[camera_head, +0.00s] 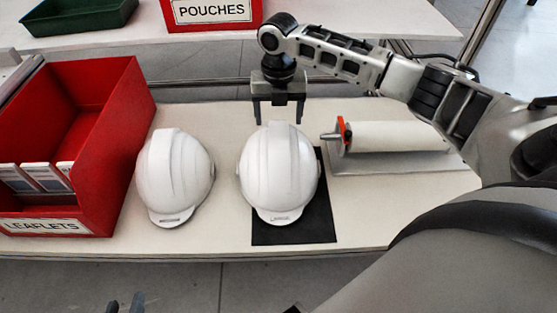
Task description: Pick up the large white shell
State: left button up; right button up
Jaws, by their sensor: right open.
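Two white helmet shells stand on the near table, brims toward me. One white shell (279,172) is on a black mat (290,236) and looks slightly larger than the other white shell (174,176), which stands on bare table to its left. My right gripper (278,118) points down with its two fingers apart, empty, at the far edge of the shell on the mat. I cannot tell whether a fingertip touches it. Only small dark tips of what looks like my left gripper (126,304) show at the bottom edge.
A red leaflets bin (110,150) stands at the left. A white roll with an orange-red part (395,136) lies on a base at the right. A red pouches bin (212,24) and a green tray (80,22) are on the far table (340,20). A narrow gap separates the shells.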

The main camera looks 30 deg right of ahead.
aim_at(279, 134)
notch_tip(279, 134, down, 5)
jog(key=shift+s+a+f, duration=0.1)
jog(key=shift+s, duration=0.05)
grip_shut()
